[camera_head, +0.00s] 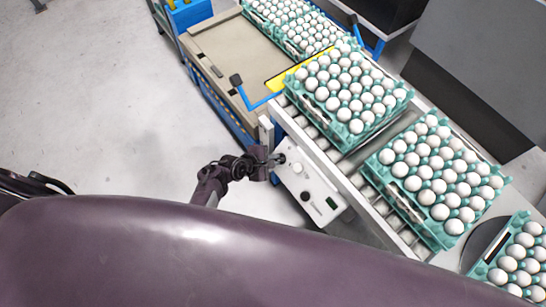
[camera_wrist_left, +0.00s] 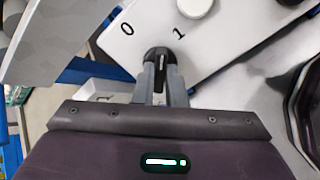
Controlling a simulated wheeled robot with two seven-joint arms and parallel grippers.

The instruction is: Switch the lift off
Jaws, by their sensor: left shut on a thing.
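The lift's white control panel (camera_head: 316,188) is on the side of the roller conveyor. My left gripper (camera_head: 273,160) is at the panel's upper left corner. In the left wrist view the left gripper (camera_wrist_left: 163,85) is shut on a black rotary switch (camera_wrist_left: 159,54), one finger on each side of it. The marks 0 (camera_wrist_left: 127,29) and 1 (camera_wrist_left: 180,32) are printed on the panel above the switch. A pale line shows on the switch, but I cannot tell surely which mark it points to. My right gripper is not in view.
Teal trays of white eggs (camera_head: 377,133) stand on the rollers, with another tray (camera_head: 392,156) closer. A beige platform with a blue frame (camera_head: 232,58) is at upper left. The panel also has a white button (camera_head: 297,168) and a black knob (camera_head: 305,197). The floor at left is clear.

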